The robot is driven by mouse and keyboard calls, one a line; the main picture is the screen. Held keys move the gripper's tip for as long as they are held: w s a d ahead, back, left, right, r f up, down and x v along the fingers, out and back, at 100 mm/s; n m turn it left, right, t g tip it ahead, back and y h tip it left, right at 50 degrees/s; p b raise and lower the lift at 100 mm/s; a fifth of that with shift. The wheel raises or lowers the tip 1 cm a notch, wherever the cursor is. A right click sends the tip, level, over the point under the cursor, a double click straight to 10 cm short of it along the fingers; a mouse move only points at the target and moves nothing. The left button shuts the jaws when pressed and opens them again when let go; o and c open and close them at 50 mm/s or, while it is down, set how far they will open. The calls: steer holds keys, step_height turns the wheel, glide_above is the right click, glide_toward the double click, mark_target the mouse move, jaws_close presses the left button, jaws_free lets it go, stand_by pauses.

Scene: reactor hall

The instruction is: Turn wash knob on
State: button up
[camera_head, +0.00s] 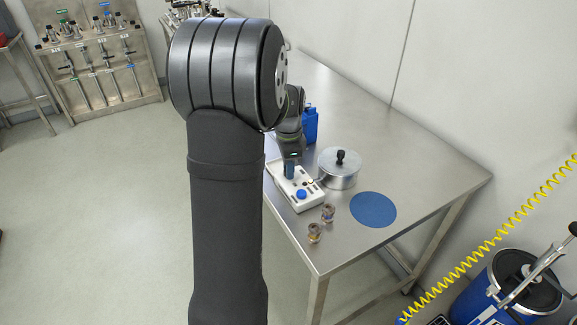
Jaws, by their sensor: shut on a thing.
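A white control panel (308,206) lies on the steel table near its left edge. A round blue knob (301,195) stands uncovered on its nearer part. My gripper (289,171) points down at the far part of the panel and is shut on a knob there. My gripper and wrist mostly hide that knob, so its turn position cannot be seen. The panel's lettering is too small to read, so I cannot tell by label which knob is the wash knob.
Two small jars (328,212) (314,232) stand near the front. A blue container (310,125) is behind my wrist. The table's right side is clear.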

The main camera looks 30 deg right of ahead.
steer(key=shift+r, duration=0.1)
steer(key=o, duration=1)
step_height(320, 180, up, 17)
steer(key=shift+r, duration=0.2)
steer(key=shift+f, duration=0.15)
step_height(320, 180, down, 17)
steer(key=shift+f, duration=0.15)
stand_by(0.7)
